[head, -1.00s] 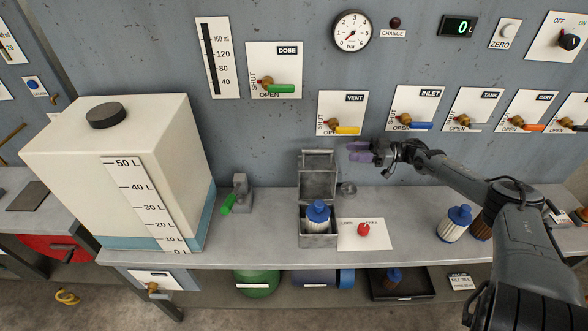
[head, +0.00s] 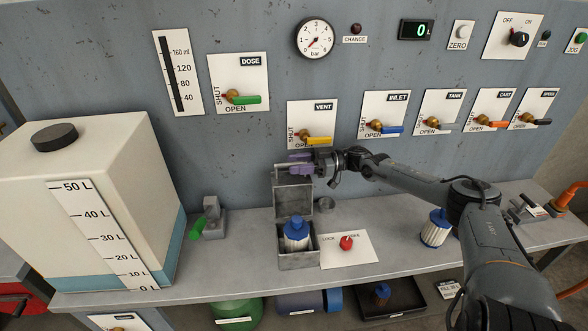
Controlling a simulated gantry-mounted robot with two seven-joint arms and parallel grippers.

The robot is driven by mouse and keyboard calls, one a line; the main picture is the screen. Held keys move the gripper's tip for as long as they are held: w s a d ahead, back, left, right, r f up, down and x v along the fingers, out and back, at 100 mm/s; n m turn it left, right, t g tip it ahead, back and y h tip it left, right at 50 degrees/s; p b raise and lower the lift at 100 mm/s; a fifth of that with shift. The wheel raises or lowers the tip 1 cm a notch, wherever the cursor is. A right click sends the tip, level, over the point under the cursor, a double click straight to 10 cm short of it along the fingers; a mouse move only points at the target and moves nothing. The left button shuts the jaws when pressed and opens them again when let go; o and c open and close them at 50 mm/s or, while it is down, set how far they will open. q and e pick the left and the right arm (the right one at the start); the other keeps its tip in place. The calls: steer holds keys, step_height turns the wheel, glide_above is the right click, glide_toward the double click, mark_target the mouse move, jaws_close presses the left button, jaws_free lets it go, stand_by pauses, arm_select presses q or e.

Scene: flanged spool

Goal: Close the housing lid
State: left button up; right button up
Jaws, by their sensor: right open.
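The grey metal housing (head: 297,261) stands on the bench with its lid (head: 293,201) raised upright at the back. A white cartridge with a blue cap (head: 296,233) sits upright inside the housing. My right gripper (head: 290,168) has purple fingers and is at the top edge of the raised lid. The fingers overlap the lid's top in the picture; I cannot tell whether they touch it. It looks open and holds nothing that I can see. My left gripper is not in view.
A red knob (head: 346,243) on a white lock plate is right of the housing. A large white tank (head: 90,200) is at the left. Valve panels line the wall behind.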

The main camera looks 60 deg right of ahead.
steer(key=shift+w+a, duration=0.4)
steer(key=shift+w, duration=0.1)
jaws_close()
